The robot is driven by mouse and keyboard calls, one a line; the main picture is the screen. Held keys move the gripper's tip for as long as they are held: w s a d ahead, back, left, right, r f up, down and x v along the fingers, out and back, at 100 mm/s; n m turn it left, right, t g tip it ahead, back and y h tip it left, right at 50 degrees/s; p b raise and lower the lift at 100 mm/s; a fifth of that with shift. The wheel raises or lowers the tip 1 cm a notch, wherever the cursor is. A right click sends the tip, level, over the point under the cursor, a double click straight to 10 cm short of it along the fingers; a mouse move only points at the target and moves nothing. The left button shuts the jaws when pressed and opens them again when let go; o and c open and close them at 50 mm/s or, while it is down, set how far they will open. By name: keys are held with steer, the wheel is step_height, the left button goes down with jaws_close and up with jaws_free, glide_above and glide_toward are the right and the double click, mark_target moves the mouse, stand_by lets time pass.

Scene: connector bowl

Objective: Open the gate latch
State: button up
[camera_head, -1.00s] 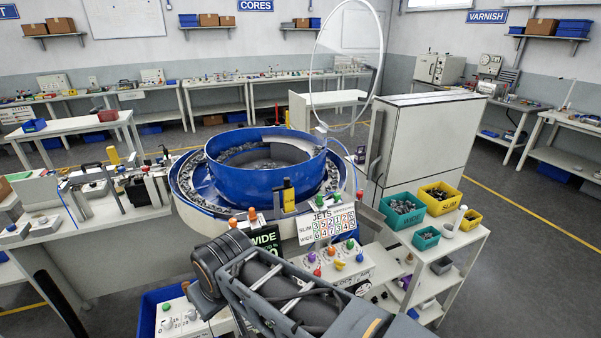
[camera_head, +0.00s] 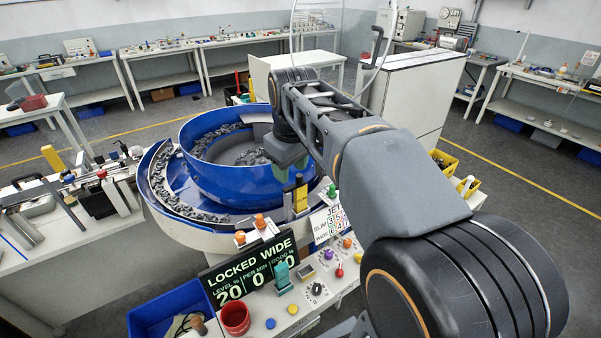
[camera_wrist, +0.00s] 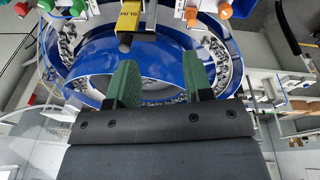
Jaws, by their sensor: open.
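A yellow upright piece with a black end (camera_head: 300,194) stands at the front rim of the blue bowl (camera_head: 215,185); it may be the gate latch, but I cannot tell for sure. My arm hides the bowl's right side.
A control panel (camera_head: 300,295) with knobs and buttons stands in front of the bowl. A display (camera_head: 255,275) reads LOCKED WIDE. A red cup (camera_head: 235,319) and a blue bin (camera_head: 165,305) are at the front left. A white cabinet (camera_head: 415,95) stands behind my arm.

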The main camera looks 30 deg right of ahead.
mark_target(299, 175)
steer(key=w+d+r+n+g, duration=0.2)
steer(key=w+d+r+n, duration=0.15)
steer(key=w+d, duration=0.2)
steer(key=shift+m, duration=0.35)
steer(key=f, duration=1.2)
steer(key=shift+w+a+f, duration=0.1)
steer(key=shift+w+f, duration=0.1)
steer(key=shift+w, duration=0.05)
steer(key=shift+c, duration=0.4)
